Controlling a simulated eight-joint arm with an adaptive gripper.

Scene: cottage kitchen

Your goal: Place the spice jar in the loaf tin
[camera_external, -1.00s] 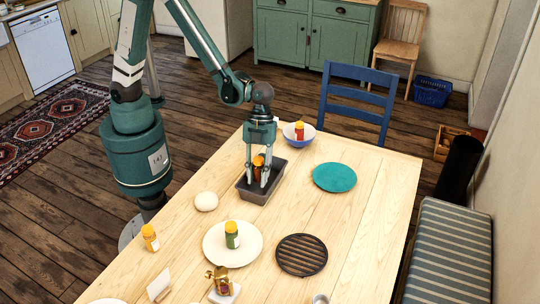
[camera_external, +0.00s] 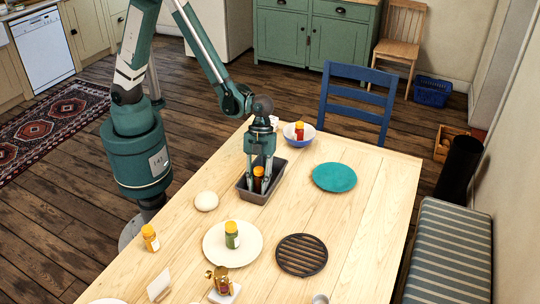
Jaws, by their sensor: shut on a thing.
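The dark grey loaf tin (camera_external: 274,187) stands on the wooden table, near its far left side. A spice jar with an orange cap and dark body (camera_external: 258,178) is upright inside the tin's outline. My gripper (camera_external: 258,184) points down into the tin with its fingers around this jar, and is shut on it. Whether the jar's base touches the tin's floor is hidden by the tin's wall. Other spice jars stand elsewhere: a green one (camera_external: 232,236) on a white plate, an orange-capped one (camera_external: 150,238) at the left edge, and a red one (camera_external: 299,131) in a bowl.
The blue-and-white bowl (camera_external: 290,136) stands behind the tin. A teal plate (camera_external: 334,177) is to the right. A pale round object (camera_external: 206,201), the white plate (camera_external: 214,250), a dark round trivet (camera_external: 301,255) and a brass item (camera_external: 220,280) are nearer. The table's right side is clear.

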